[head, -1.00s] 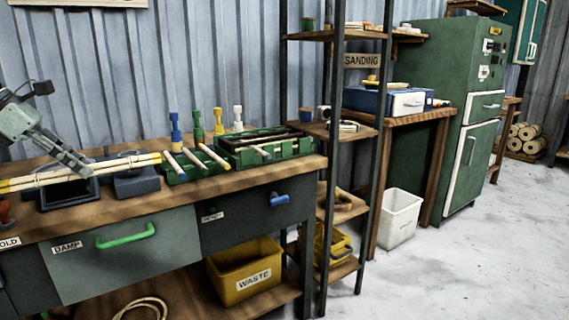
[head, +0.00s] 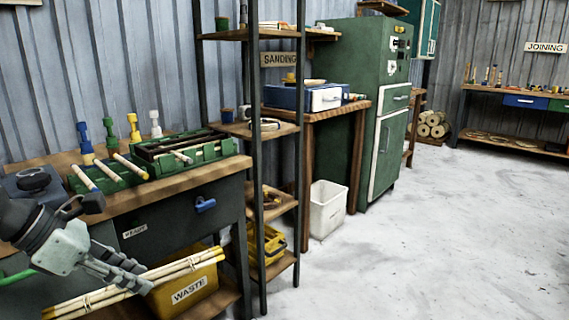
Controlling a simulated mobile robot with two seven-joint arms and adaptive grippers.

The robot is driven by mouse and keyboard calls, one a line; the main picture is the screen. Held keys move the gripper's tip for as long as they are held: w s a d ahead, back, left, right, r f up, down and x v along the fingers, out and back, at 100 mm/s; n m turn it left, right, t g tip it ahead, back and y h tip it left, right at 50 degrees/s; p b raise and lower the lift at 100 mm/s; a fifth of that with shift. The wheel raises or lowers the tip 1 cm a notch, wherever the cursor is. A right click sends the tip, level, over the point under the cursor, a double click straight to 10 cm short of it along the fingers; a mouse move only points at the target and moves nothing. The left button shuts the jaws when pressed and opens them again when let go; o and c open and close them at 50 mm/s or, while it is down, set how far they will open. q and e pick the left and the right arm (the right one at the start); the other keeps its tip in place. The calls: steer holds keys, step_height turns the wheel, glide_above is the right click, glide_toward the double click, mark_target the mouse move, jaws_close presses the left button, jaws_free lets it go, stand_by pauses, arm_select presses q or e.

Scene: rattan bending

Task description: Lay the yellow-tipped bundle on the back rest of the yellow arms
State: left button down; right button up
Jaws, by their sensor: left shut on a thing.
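My left gripper (head: 142,282) is shut on the yellow-tipped bundle (head: 190,264), several pale rods held together with yellow ends. The bundle is tilted, its right end higher, in front of the bench and partly across the yellow waste bin. Part of the bundle is hidden by the fingers. My right gripper is not in view.
The bench (head: 187,172) carries a green rack (head: 222,150) with short rods. A dark shelf stand (head: 256,220), a white bin (head: 328,208) and a green cabinet (head: 340,110) stand beyond. A joining bench (head: 478,92) is far right. The floor (head: 450,230) on the right is clear.

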mark_target(127, 298)
arm_select(q)
steer(key=d+f, duration=0.5)
steer(key=d, duration=0.5)
steer(key=shift+n+y, duration=0.3)
steer(key=a, duration=0.3)
steer(key=s+a, duration=0.1)
steer(key=a, duration=0.2)
steer(key=a+r, duration=0.1)
steer(key=a, duration=0.2)
steer(key=shift+s+a+r, duration=0.1)
steer(key=shift+s+a, duration=0.05)
steer(key=shift+a, duration=0.25)
steer(key=shift+s+a+f+t, duration=0.1)
steer(key=shift+f+t, duration=0.1)
steer(key=shift+t, duration=0.1)
steer(key=d+r+n+y+p, duration=0.1)
steer(key=d+n, duration=0.1)
steer(key=d, duration=0.2)
steer(key=w+d+r+n+t+p, duration=0.1)
steer(key=d+n+p, duration=0.1)
steer(key=d, duration=0.3)
steer(key=shift+w+d+r+y, duration=0.25)
steer(key=shift+d+r+y, duration=0.05)
steer(key=shift+r+y, duration=0.1)
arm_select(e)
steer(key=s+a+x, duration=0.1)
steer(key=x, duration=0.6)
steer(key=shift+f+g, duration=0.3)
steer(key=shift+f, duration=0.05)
